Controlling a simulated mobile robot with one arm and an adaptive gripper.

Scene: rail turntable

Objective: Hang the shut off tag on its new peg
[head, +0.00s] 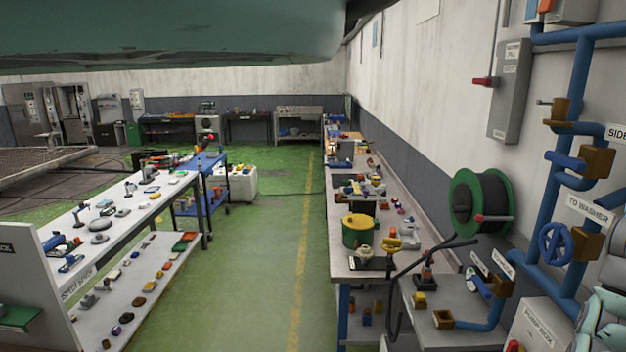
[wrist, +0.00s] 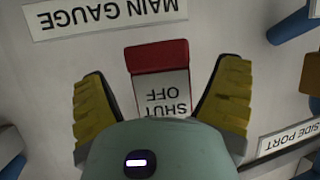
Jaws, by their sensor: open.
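In the wrist view, the shut off tag (wrist: 160,90) is a pale plate with a red band along its top edge and "SHUT OFF" upside down. It is against a light panel. My gripper (wrist: 164,76) is open, with one yellow-black finger on each side of the tag. A gap shows between each finger and the tag. The gripper's body hides the tag's lower end. I cannot make out a peg in either view, nor the tag in the head view.
In the wrist view, a "MAIN GAUGE" label (wrist: 98,14) lies above the tag and a "SIDE PORT" label (wrist: 289,137) lower right. In the head view, blue pipes with a valve wheel (head: 556,244) line the right wall, near a hose reel (head: 482,204).

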